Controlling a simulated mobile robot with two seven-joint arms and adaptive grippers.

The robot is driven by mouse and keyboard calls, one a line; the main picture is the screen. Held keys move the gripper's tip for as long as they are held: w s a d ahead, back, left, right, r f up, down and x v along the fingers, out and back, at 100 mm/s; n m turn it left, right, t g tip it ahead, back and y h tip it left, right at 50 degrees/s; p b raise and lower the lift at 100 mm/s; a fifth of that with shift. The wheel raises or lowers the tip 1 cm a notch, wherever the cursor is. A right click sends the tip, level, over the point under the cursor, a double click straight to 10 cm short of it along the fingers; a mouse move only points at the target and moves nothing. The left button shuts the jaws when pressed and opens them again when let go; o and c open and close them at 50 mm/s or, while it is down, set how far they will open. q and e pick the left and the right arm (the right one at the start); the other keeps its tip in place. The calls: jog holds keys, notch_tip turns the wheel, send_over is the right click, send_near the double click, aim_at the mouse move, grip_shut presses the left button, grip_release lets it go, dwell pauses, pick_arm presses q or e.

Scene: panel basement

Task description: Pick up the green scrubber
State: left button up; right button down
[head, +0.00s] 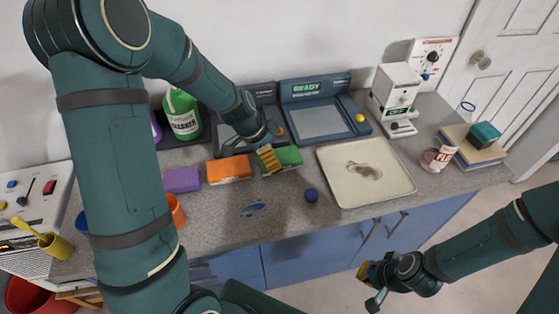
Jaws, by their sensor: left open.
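The green scrubber (290,156) is a green block lying on the grey counter, just in front of a dark blue device. My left gripper (269,161), with yellow fingers, reaches down from the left arm to the scrubber's left end and hides part of it. The gripper is open; I cannot tell whether its fingers touch the scrubber. My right gripper (371,281) hangs low at the right, in front of the cabinets and away from the counter top, and its fingers are not clear.
An orange sponge (229,169) and a purple block (182,180) lie left of the scrubber. A beige tray (401,184) with a brown stain is to its right. A blue ball (311,195) and blue spill (253,209) are nearer. A green bottle (182,115) stands behind.

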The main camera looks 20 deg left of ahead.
aim_at(280, 160)
pick_arm(q)
jog(key=x, duration=0.3)
jog(key=shift+f, duration=0.1)
jog(key=shift+d, duration=0.15)
jog(key=c, duration=1.2)
